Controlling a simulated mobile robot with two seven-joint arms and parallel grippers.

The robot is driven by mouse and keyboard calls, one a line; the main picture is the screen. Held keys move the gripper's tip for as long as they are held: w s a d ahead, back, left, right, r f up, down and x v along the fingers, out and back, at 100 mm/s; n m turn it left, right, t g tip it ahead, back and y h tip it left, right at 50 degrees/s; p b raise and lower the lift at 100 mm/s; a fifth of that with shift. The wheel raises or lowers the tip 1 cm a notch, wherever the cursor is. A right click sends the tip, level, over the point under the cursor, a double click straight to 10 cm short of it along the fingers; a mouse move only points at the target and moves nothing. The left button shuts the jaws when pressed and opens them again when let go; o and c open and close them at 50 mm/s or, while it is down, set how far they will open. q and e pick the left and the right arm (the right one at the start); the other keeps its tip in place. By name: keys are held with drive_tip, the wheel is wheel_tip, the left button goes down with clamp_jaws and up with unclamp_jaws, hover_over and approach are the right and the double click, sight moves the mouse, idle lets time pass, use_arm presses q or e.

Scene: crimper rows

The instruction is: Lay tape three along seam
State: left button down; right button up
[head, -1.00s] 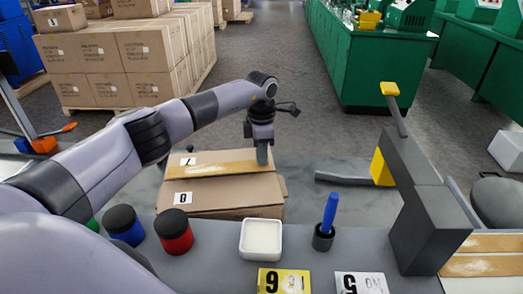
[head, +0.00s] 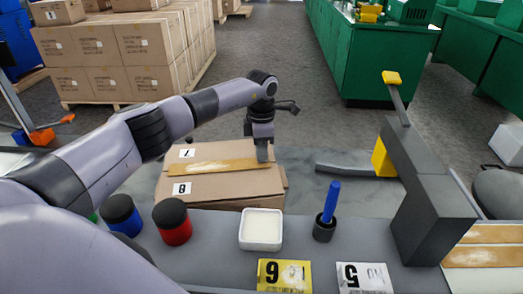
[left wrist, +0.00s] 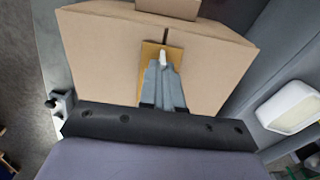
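A cardboard box (head: 230,192) lies on the bench at left centre in the head view, with labels 7 and 8 on its top. A brown tape strip (head: 210,166) runs across the top between the labels. My left gripper (head: 263,158) points down at the strip's right end. In the left wrist view its fingers (left wrist: 162,62) are together over the brown tape (left wrist: 149,52) on the box (left wrist: 105,60). A small white spot shows at the fingertips; I cannot tell what it is. The fingers hide part of the tape. My right gripper is out of view.
A white dish (head: 261,229), a blue pen in a dark holder (head: 323,230) and red (head: 173,224) and blue (head: 122,217) jars stand in front of the box. Yellow (head: 284,275) and white (head: 365,277) number cards lie nearer. A dark grey lever device (head: 430,220) stands at right.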

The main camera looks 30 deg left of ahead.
use_arm(q)
drive_tip(key=c, duration=1.3)
unclamp_jaws()
drive_tip(key=shift+o, duration=0.2)
drive_tip(key=shift+r, duration=3.6)
